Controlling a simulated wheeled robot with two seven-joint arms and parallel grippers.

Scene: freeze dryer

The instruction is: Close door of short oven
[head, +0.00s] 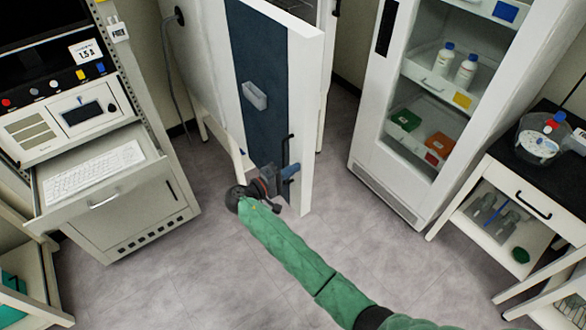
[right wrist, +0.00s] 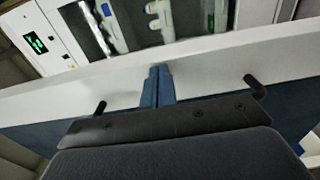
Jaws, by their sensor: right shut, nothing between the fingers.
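The short oven's door (head: 262,90) stands open at the top centre of the head view, with a dark blue face, a white edge and a small pale holder on it. Its black handle (head: 285,150) is low on the blue face, near the free edge. My right gripper (head: 292,172) is shut and empty at the handle, and whether it touches the handle is unclear. In the right wrist view its blue fingers (right wrist: 158,85) are together in front of the door's white edge (right wrist: 215,55), between the two visible handle ends (right wrist: 252,83). My left gripper is out of view.
The white oven body (head: 195,50) is behind the door. A white glass-front cabinet (head: 385,145) with bottles stands to the right, and a black-topped table (head: 520,165) beyond it. A console with a keyboard drawer (head: 150,150) is at left. Grey floor (head: 190,265) is free in front.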

